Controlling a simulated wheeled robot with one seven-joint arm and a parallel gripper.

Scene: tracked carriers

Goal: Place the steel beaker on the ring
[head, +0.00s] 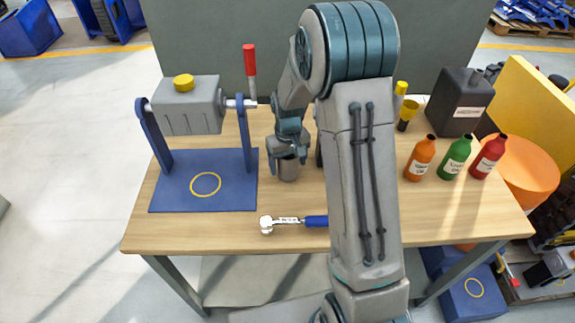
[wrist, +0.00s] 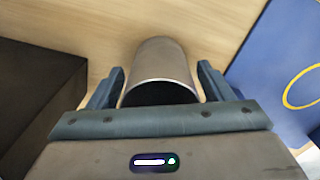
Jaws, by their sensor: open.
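The steel beaker (head: 288,168) stands upright on the wooden table, right of the blue plate. In the wrist view the beaker (wrist: 160,62) sits between the two fingers, its open mouth toward the camera. My gripper (wrist: 161,85) is open around the beaker, with a small gap showing on each side. In the head view my gripper (head: 288,151) is over the beaker and hides its upper part. The yellow ring (head: 206,195) is a flat marking on the blue plate, empty, and part of the ring (wrist: 290,92) shows at the right of the wrist view.
The blue stand (head: 150,135) with a grey box and red-handled lever rises behind the ring. Orange (head: 420,160), green (head: 455,158) and red (head: 488,157) bottles and a black canister (head: 460,100) stand at right.

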